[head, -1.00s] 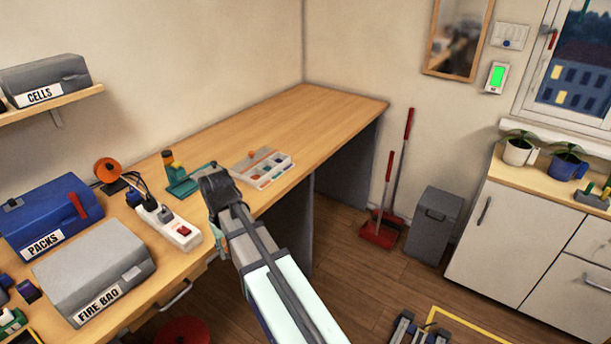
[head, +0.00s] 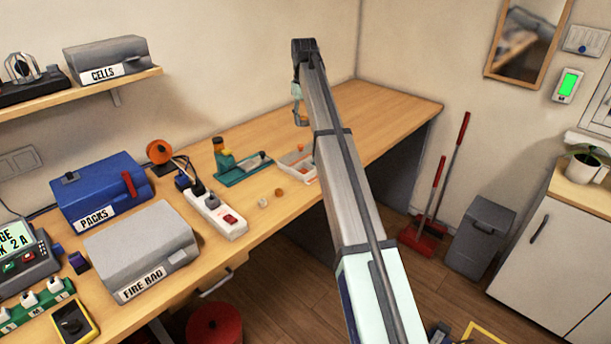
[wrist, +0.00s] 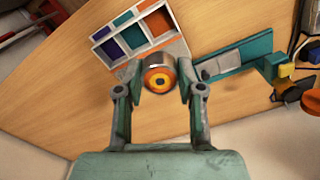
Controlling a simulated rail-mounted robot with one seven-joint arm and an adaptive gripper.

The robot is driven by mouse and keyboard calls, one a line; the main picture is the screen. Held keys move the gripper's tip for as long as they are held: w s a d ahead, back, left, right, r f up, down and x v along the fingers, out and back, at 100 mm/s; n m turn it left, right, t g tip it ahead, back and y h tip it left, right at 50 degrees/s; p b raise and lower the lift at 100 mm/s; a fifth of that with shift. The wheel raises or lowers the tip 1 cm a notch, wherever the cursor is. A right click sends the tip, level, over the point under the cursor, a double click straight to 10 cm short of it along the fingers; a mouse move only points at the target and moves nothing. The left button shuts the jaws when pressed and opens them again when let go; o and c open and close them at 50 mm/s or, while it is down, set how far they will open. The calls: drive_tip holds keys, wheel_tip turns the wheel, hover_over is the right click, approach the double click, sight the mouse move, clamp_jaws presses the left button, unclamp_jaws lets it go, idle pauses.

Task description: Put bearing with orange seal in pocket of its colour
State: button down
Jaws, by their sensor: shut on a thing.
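The bearing with orange seal (wrist: 159,80) is a metal ring with an orange face and dark centre. My gripper (wrist: 157,86) is shut on it, one finger on each side. In the head view my gripper (head: 301,118) hangs above the bench near the tray, partly hidden by my arm; the bearing is not clear there. The pocketed tray (wrist: 97,40) lies beyond the bearing in the wrist view, with orange, green and purple pockets. The orange pocket (wrist: 160,22) is at its right end. In the head view the tray (head: 290,166) is partly behind my arm.
A green fixture (head: 240,170) stands left of the tray. A small orange-brown piece (head: 279,192) and a pale piece (head: 263,203) lie on the bench in front. A power strip (head: 217,216) is further left. The bench's far right end is clear.

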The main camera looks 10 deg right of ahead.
drive_tip(key=shift+w+r, duration=0.45)
drive_tip(key=shift+w, duration=0.35)
wheel_tip(320, 180, down, 19)
drive_tip(key=p, duration=0.4)
drive_tip(key=shift+f+p, duration=0.15)
drive_tip(key=shift+p, duration=0.25)
drive_tip(key=shift+f, duration=0.15)
drive_tip(key=shift+f, duration=0.6)
drive_tip(key=c, duration=0.7)
unclamp_jaws()
drive_tip(key=shift+r, duration=0.1)
